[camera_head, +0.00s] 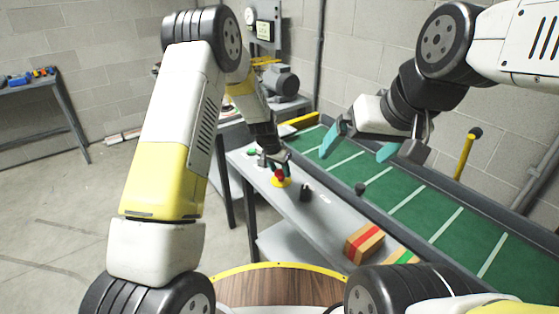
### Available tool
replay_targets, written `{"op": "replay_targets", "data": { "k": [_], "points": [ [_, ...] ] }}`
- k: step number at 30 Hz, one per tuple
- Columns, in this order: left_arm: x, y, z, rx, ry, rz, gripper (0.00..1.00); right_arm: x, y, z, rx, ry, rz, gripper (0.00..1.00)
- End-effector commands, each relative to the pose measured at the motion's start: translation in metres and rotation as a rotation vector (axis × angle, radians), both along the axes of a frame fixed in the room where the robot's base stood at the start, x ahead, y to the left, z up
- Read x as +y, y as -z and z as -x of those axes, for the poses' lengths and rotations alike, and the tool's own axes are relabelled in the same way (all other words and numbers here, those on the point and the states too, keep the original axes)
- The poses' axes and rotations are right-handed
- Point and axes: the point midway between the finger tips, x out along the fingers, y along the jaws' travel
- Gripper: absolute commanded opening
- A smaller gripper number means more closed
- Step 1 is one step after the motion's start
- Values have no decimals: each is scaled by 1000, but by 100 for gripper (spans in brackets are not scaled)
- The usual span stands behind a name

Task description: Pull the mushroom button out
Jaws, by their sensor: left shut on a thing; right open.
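The red mushroom button (278,173) sits on a yellow base (281,183) on the grey panel (316,217) beside the conveyor. My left gripper (279,167) is at the button, shut on it, with its arm coming down from above. The fingers partly hide the button, and how far it stands out cannot be told. My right gripper (359,147) is open and empty, with teal fingertips, above the green conveyor belt and away from the button.
A black knob (305,192) stands just right of the button, and a green button (252,152) lies behind it. The green conveyor (400,190) runs along the right. Boxes with red and green bands (364,243) lie near the front. A motor (280,82) stands at the back.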

Motion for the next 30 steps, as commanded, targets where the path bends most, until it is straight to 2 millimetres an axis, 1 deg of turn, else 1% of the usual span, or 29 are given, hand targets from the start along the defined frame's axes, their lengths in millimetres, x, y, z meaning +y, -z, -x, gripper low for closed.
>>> {"op": "replay_targets", "data": {
  "k": [1, 3, 4, 14, 17, 25, 30],
  "points": [
    [0, -2, -1, -5, -1, 2, 49, 0, 0, 0, 0, 0, 0, 96],
    [0, -2, -2, -5, -1, 2, 62, 0, 0, 0, 0, 0, 0, 96],
    [0, -2, -2, -5, -1, 2, 65, 0, 0, 0, 0, 0, 0, 96],
    [0, -4, -1, -4, -1, 2, 65, 0, 0, 0, 0, 0, 0, 96],
    [2, -13, 3, -4, -1, 2, 65, 0, 0, 0, 0, 0, 0, 96],
    [11, -56, 17, -7, -2, 2, 65, 0, 0, 0, 0, 0, 0, 96],
    [15, -71, 23, -5, -2, 1, 65, 0, 0, 0, 0, 0, 0, 96]
  ]
}}
